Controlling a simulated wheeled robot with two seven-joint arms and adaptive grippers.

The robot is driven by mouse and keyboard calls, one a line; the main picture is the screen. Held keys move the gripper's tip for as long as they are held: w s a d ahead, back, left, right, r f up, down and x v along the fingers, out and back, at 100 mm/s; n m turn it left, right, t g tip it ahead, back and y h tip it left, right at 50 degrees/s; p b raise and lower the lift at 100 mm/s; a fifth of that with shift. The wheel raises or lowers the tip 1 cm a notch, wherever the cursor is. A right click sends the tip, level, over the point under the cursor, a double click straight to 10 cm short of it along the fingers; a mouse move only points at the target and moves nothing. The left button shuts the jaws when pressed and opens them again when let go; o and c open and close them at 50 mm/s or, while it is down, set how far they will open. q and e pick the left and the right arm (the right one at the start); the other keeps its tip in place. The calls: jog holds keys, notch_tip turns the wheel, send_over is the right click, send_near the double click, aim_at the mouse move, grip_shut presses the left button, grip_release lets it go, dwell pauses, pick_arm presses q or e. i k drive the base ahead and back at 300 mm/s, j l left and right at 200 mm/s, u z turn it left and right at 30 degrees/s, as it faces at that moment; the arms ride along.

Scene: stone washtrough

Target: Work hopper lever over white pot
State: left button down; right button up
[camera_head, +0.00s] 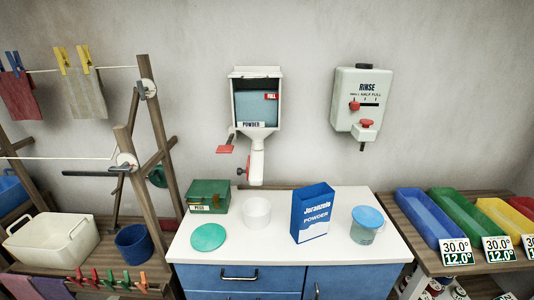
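The powder hopper (256,131) is a white wall-mounted box marked POWDER, with a window showing blue behind it and a red FULL tag. Its lever (227,149) has a flat red paddle and sticks out at the hopper's lower left. A white spout (257,166) hangs down from the hopper, with a small red knob at its left side. The white pot (257,213) stands upright on the white counter, roughly below the spout and apart from it. Its inside looks pale; I cannot tell whether it holds anything. Neither of my grippers is in view.
On the counter (280,245) stand a green PEGS box (208,196), a green disc (208,237), a blue powder carton (313,212) and a blue-lidded jar (366,226). A RINSE dispenser (361,101) hangs right. A wooden rack (160,140) stands left; coloured trays (430,218) lie right.

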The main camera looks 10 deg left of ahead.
aim_at(228, 149)
jog(key=j, duration=0.7)
jog(key=k+j+z, duration=0.1)
jog(key=j, duration=0.6)
